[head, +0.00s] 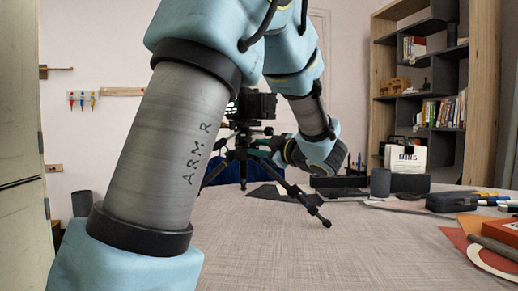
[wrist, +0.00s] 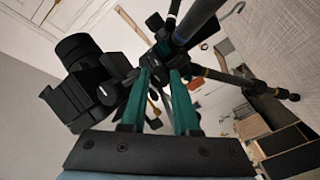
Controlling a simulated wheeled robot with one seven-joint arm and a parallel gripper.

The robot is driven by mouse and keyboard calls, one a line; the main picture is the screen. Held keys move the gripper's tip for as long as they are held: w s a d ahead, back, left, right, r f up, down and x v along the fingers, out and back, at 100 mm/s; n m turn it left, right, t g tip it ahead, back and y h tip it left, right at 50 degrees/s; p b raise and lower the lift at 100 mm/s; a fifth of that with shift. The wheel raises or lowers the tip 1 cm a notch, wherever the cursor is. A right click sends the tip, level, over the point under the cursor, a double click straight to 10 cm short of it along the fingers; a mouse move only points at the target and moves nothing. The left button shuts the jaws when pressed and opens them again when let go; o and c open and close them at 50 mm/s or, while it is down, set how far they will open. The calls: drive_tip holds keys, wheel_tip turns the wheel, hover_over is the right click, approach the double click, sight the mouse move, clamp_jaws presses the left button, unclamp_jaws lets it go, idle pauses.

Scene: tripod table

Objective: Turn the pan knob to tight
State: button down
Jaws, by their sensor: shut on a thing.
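A black tripod (head: 243,155) stands on the table with a black camera (head: 254,104) on its head. In the wrist view the camera (wrist: 80,78) is at the left and the tripod head (wrist: 160,50) is at the top centre, just past my fingertips. My gripper (wrist: 161,72) has its teal fingers on either side of a small dark part of the tripod head, which appears to be the pan knob; the fingers largely hide it. In the head view my gripper (head: 255,150) comes at the tripod head from the right. The knob cannot be made out there.
The cloth-covered table (head: 400,250) is bare in front of the tripod. A tripod leg (head: 308,207) reaches toward the front.

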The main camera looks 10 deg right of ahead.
drive_tip(key=shift+p, duration=0.4)
drive_tip(key=m+p, duration=0.1)
drive_tip(key=p, duration=0.2)
drive_tip(key=shift+r+m, duration=0.3)
drive_tip(key=shift+m, duration=0.1)
drive_tip(key=m+p, duration=0.2)
drive_tip(key=p, duration=0.2)
drive_tip(key=m+p, duration=0.4)
drive_tip(key=p, duration=0.2)
drive_tip(key=shift+f, duration=0.1)
drive_tip(key=shift+f+m+p, duration=0.2)
drive_tip(key=shift+m+p, duration=0.5)
drive_tip(key=shift+p, duration=0.1)
drive_tip(key=c, duration=0.9)
unclamp_jaws()
